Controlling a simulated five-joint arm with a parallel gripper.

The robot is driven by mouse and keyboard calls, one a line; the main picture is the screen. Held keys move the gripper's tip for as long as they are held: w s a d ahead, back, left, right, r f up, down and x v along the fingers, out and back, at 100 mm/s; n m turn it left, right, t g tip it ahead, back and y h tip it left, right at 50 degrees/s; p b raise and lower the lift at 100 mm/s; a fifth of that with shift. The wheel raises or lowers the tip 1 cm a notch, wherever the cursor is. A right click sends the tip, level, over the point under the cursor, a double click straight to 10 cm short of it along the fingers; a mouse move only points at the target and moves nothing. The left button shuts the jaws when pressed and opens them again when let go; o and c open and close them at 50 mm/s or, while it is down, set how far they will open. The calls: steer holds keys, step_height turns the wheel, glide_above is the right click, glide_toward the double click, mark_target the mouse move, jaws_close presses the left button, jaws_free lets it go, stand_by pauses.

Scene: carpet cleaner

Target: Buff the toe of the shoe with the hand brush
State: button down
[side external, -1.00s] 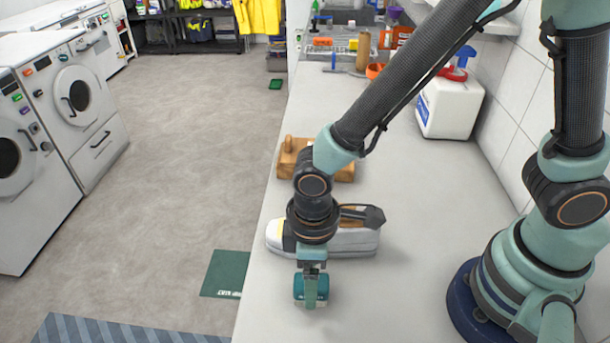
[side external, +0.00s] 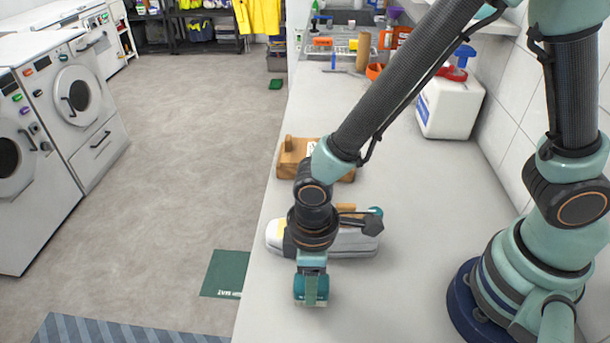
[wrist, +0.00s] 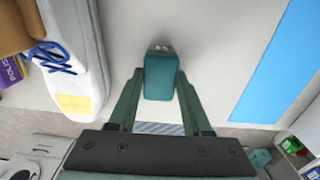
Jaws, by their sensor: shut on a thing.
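The white shoe (side external: 345,242) lies on the counter, its toe pointing left with a yellow patch. In the wrist view the toe patch (wrist: 75,103) and the blue laces are on the left. The hand brush (wrist: 162,80) is a small teal block. My gripper (side external: 311,290) is shut on it, with one finger on each side, in front of the shoe and clear of the toe. My wrist covers part of the shoe in the side view.
A wooden box (side external: 288,160) stands just behind the shoe. A white jug (side external: 450,105) stands at the wall on the right. Bottles and a rack are at the far end. The counter's left edge drops to the floor.

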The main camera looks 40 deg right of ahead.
steer(key=shift+r, duration=3.05)
